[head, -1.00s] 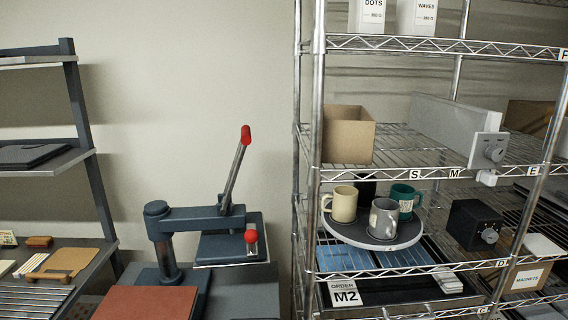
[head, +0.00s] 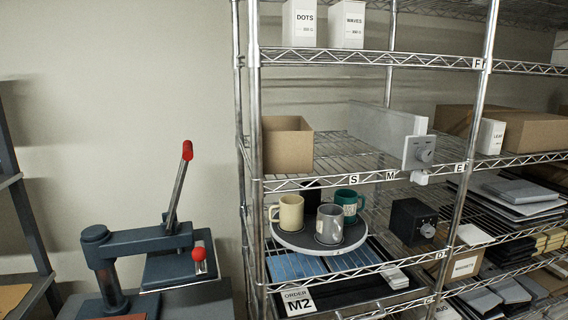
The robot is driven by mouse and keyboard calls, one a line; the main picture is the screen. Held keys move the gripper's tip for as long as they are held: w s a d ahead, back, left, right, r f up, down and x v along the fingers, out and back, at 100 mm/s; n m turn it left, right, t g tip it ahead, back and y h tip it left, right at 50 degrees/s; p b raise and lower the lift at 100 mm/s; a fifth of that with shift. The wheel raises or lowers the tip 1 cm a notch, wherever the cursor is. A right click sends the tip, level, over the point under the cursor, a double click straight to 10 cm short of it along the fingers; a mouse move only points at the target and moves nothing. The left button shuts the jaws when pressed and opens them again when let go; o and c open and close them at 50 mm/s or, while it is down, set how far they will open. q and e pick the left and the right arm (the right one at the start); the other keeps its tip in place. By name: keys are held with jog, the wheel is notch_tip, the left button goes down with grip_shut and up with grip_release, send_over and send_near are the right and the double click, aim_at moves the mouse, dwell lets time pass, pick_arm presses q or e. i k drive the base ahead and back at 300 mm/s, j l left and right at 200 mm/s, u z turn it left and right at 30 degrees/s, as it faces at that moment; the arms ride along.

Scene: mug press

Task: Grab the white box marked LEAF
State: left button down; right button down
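A small white box marked LEAF (head: 491,136) stands upright on the middle shelf of the right-hand rack bay. It is just right of the rack post, in front of a brown cardboard box. Its label is small but appears to read LEAF. Neither of my grippers is in the head view.
White boxes marked DOTS (head: 299,24) and WAVES (head: 347,24) stand on the top shelf. A grey box with a dial (head: 418,152), an open carton (head: 287,144) and a round tray (head: 285,238) with mugs are left of the post. A press (head: 140,243) stands at lower left.

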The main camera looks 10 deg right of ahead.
aim_at(491, 133)
jog(key=z, duration=1.45)
jog(key=i+l+u, duration=0.1)
jog(key=i+l, duration=0.2)
jog(key=l, duration=0.15)
jog(key=i+l+u, duration=0.1)
jog(key=i+l, duration=0.15)
jog(key=l, duration=0.2)
